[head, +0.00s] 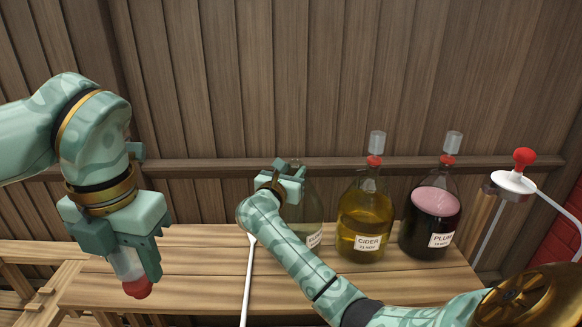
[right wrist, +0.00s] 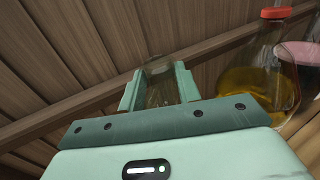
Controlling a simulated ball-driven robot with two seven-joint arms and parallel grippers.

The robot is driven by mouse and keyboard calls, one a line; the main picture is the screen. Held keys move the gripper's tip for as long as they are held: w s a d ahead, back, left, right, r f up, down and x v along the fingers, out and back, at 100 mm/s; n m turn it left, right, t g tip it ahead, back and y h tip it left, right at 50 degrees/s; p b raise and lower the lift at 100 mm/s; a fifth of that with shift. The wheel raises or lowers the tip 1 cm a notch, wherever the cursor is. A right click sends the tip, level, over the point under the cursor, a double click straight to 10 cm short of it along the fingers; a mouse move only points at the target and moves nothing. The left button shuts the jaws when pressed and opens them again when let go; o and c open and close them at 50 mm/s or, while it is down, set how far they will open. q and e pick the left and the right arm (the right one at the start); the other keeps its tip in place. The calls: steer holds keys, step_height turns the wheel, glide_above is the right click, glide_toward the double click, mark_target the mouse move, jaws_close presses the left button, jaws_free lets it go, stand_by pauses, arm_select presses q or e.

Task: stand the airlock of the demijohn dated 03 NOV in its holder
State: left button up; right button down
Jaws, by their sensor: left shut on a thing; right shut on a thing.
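My left gripper (head: 138,262) is shut on a clear airlock with a red bung (head: 138,289), held bung down at the left, over the bench's left end. The leftmost demijohn (head: 312,207) has pale glass and no airlock visible on top. My right gripper (head: 290,178) is shut on its neck; the right wrist view shows the glass (right wrist: 160,88) between the fingers. My right arm covers much of this demijohn and its label (head: 315,239), so its date is not readable. I cannot make out an airlock holder.
A yellow CIDER demijohn (head: 364,222) and a dark PLUM demijohn (head: 428,222), both with airlocks, stand right on the wooden bench (head: 200,262). A white rod (head: 248,285) crosses the bench front. A red-knobbed white fitting (head: 514,182) with tubing stands far right.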

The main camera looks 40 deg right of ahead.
steer(key=shift+r, duration=0.2)
steer(key=c, duration=1.3)
jaws_free()
steer(key=shift+f, duration=0.25)
steer(key=o, duration=0.3)
steer(key=shift+s+a+r, duration=0.1)
